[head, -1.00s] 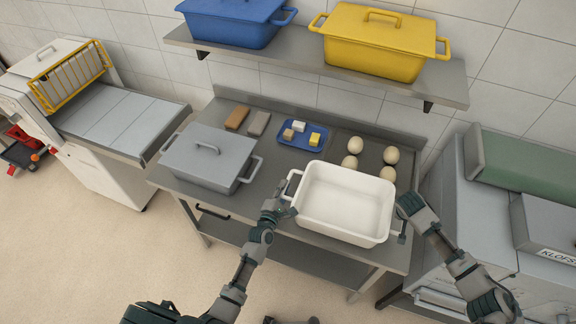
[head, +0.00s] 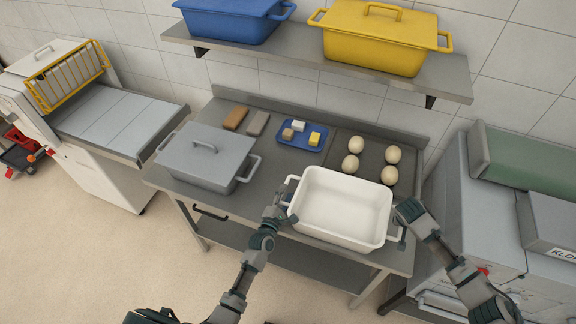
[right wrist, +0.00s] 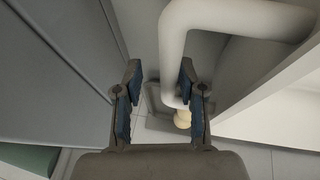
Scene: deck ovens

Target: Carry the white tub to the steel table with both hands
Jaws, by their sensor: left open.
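The white tub (head: 342,207), empty and open-topped with a loop handle at each end, is over the front right of the steel table (head: 268,165) in the head view. I cannot tell whether its base touches the tabletop. My left gripper (head: 278,210) is open at the tub's left handle, whose grip is partly hidden. My right gripper (head: 403,224) is by the right handle. In the right wrist view my right gripper (right wrist: 160,92) has its fingers apart, with the white handle (right wrist: 174,55) reaching between them, closer to the right finger.
A grey lidded pot (head: 204,157), a blue tray (head: 302,134) with small blocks and several egg-like balls (head: 356,145) are on the table. A shelf (head: 440,80) above bears blue (head: 230,20) and yellow (head: 375,42) pots. A grey machine (head: 465,220) stands close at right.

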